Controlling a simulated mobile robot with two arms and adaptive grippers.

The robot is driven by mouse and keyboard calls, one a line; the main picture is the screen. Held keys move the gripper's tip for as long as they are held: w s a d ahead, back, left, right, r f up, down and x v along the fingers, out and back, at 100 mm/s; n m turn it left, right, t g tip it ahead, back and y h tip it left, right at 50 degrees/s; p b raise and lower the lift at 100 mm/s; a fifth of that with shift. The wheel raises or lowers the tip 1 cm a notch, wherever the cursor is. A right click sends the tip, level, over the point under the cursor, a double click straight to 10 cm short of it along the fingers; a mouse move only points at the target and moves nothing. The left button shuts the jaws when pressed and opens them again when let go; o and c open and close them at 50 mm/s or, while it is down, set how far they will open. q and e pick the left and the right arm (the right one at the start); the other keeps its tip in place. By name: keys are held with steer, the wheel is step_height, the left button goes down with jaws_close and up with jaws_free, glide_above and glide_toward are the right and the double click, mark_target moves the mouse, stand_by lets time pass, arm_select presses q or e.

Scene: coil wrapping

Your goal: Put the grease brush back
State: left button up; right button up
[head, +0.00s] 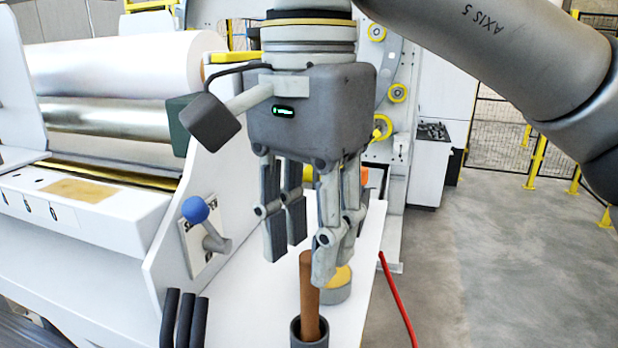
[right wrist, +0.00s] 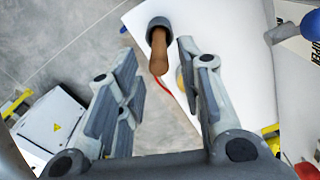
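The grease brush shows as a brown handle (head: 309,292) standing nearly upright in a dark grey cup (head: 309,336) on the white shelf. Its bristle end is hidden inside the cup. My right gripper (head: 303,262) points down, open and empty, with its fingers apart. In the head view one finger overlaps the handle's top. In the right wrist view the handle (right wrist: 158,55) and the cup (right wrist: 161,24) lie beyond the gap between the open fingertips; I cannot tell whether anything touches. My left gripper is not in view.
A round tin with a yellowish top (head: 338,286) stands just behind the cup. A blue-knobbed lever (head: 196,211) is on the machine panel at left. Several black rods (head: 184,320) rise at the lower left. A red hose (head: 397,300) hangs beside the shelf's right edge.

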step_height(320, 180, up, 6)
steer(key=shift+f+p, duration=0.15)
steer(key=shift+p, duration=0.3)
stand_by(0.3)
